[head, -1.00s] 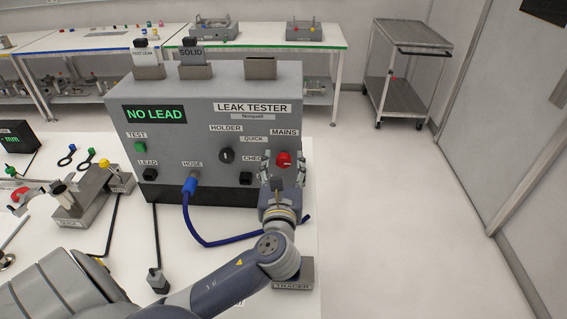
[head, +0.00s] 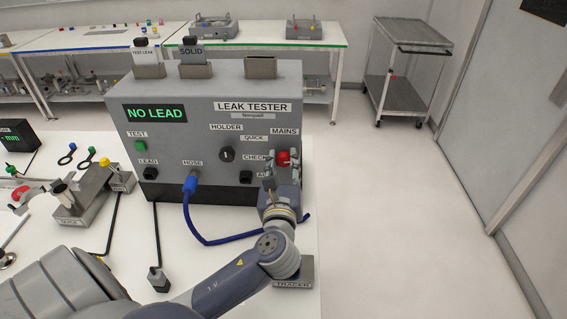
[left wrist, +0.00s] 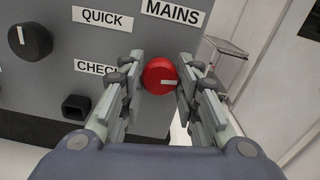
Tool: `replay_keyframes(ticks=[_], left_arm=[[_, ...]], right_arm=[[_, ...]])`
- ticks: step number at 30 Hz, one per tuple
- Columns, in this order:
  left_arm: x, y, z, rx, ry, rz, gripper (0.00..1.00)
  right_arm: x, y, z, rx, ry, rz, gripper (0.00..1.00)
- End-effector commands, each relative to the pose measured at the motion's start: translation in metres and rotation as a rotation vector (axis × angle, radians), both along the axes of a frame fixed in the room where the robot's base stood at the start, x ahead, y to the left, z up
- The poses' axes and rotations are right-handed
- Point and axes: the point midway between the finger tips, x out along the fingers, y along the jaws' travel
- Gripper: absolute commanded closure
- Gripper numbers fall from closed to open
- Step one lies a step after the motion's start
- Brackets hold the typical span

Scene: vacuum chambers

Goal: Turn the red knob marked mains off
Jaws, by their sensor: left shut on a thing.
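The red mains knob (head: 283,158) is on the right of the grey leak tester's front (head: 215,92), below the label MAINS. My left gripper (head: 282,160) is at the knob, with a finger on each side of it. In the left wrist view the red knob (left wrist: 160,77) sits between the fingertips of the left gripper (left wrist: 160,80), which is shut on it. The knob's white mark lies nearly level, pointing right. My right gripper is not in view.
A black holder knob (head: 227,154) and a check socket (head: 246,177) are left of the mains knob. A blue hose (head: 205,240) curves over the white table in front. A tracer block (head: 293,272) sits under my forearm. A trolley (head: 408,65) stands far right.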

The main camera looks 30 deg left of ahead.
Motion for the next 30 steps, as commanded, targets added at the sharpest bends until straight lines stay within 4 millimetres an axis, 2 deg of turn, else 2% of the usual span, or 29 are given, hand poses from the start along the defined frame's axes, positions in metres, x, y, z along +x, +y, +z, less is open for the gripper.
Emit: replay_keyframes(ticks=[12,30], left_arm=[[0.0,0.001,-0.001,-0.327,-0.199,0.002,0.94],[-0.001,0.001,-0.002,-0.812,-0.498,0.003,0.94]], right_arm=[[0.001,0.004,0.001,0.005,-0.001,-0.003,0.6],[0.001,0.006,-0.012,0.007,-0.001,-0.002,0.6]])
